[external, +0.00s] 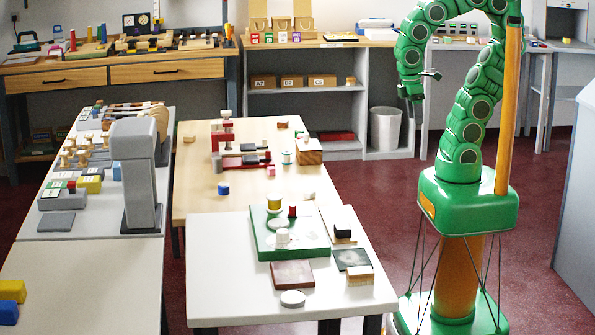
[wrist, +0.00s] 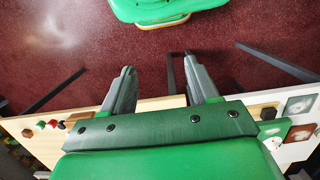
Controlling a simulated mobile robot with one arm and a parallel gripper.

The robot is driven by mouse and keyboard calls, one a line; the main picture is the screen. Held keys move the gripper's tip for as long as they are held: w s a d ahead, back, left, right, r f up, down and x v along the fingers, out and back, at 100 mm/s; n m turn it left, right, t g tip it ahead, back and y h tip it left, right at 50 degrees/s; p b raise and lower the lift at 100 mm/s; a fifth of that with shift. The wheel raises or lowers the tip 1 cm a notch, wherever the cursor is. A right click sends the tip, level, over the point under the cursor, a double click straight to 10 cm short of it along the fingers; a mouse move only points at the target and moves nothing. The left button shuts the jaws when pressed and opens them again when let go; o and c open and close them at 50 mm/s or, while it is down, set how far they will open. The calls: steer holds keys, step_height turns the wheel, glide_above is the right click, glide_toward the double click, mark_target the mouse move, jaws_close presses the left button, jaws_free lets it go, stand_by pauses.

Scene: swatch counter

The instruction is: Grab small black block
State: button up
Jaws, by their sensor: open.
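A small black block (external: 343,231) sits on a pale block at the right side of the white table (external: 230,285), beside the green board (external: 265,240). My gripper (external: 416,88) is raised well above the floor, right of and beyond the tables, far from the black block. In the wrist view my gripper (wrist: 164,85) has its two dark fingers spread apart with nothing between them but red floor. A small dark shape (wrist: 268,113) shows at the table edge right of the fingers; I cannot tell whether it is the black block.
The green board holds several round pieces. A dark brown tile (external: 292,274), a white disc (external: 292,298) and a wooden block (external: 360,274) lie near it. A wooden cube (external: 308,152) stands on the wooden table. A grey bin (external: 385,128) stands behind. Floor between my base and the tables is clear.

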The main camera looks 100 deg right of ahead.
steer(key=w+a+f+m+g+y, duration=0.1)
steer(key=w+a+f+m+y, duration=0.2)
steer(key=a, duration=0.4)
steer(key=w+a+f+g+y, duration=0.1)
steer(key=w+a+y, duration=0.2)
steer(key=w+a, duration=0.3)
steer(key=m+t+y, duration=0.1)
steer(key=m+y, duration=0.5)
steer(key=m, duration=0.3)
glide_toward(341, 224)
steer(key=s+r, duration=0.5)
steer(key=s, duration=0.4)
steer(key=w+f+m+t, duration=0.1)
steer(key=w+f+m, duration=0.1)
steer(key=w+f+m+t+y, duration=0.1)
steer(key=w+f+m, duration=0.1)
steer(key=f, duration=0.1)
steer(key=w+f+m, duration=0.2)
steer(key=shift+w+a+f+t+y, duration=0.2)
steer(key=shift+w+a+t+y, duration=0.1)
steer(key=shift+w+t, duration=0.1)
steer(key=shift+x, duration=3.9)
steer(key=shift+r, duration=0.2)
steer(key=shift+c, duration=0.4)
steer(key=c, duration=0.6)
steer(key=shift+c, duration=0.2)
